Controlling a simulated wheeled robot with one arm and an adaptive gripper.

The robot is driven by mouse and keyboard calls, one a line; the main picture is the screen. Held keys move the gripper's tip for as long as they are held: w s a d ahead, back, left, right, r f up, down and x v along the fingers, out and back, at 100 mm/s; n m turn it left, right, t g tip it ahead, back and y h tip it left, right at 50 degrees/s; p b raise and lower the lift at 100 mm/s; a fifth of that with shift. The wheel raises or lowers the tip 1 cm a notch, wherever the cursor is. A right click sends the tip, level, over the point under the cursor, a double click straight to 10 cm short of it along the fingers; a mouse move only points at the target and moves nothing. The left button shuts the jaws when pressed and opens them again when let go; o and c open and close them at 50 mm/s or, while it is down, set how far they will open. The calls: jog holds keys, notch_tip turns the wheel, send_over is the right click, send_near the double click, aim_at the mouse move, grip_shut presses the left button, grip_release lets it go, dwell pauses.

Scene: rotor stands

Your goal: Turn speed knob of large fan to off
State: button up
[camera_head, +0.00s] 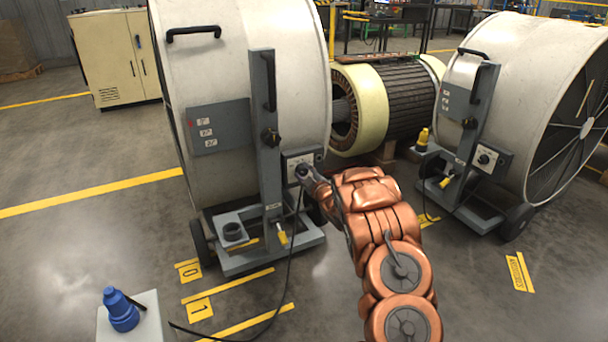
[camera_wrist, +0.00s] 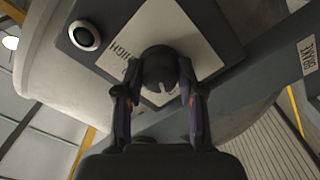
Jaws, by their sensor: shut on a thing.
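The large white drum fan (camera_head: 240,100) stands at left centre in the head view, on a grey wheeled frame. Its small grey control box (camera_head: 303,157) faces me, and my arm reaches up to it from the lower right. My gripper (camera_head: 303,172) is at the lower part of this box. In the wrist view my gripper (camera_wrist: 160,92) is shut on the dark round speed knob (camera_wrist: 158,68), one finger on each side. A white label plate with the word HIGH lies behind the knob. The knob's pointer and other label words are hidden or unclear.
A second drum fan (camera_head: 520,100) stands at right, with a rotor (camera_head: 395,105) between them. A black cable runs from the box to the floor. A blue plug (camera_head: 121,310) sits on a pale block at lower left. Floor at left is open.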

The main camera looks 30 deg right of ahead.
jog(key=shift+a, duration=0.1)
jog(key=o, duration=1.1)
jog(key=shift+o, duration=0.2)
jog(key=shift+s, duration=0.1)
jog(key=shift+s+f, duration=0.1)
jog(key=shift+s, duration=0.4)
jog(key=s, duration=1)
jog(key=shift+s+a, duration=0.4)
jog(key=shift+a, duration=0.05)
jog(key=shift+r, duration=0.2)
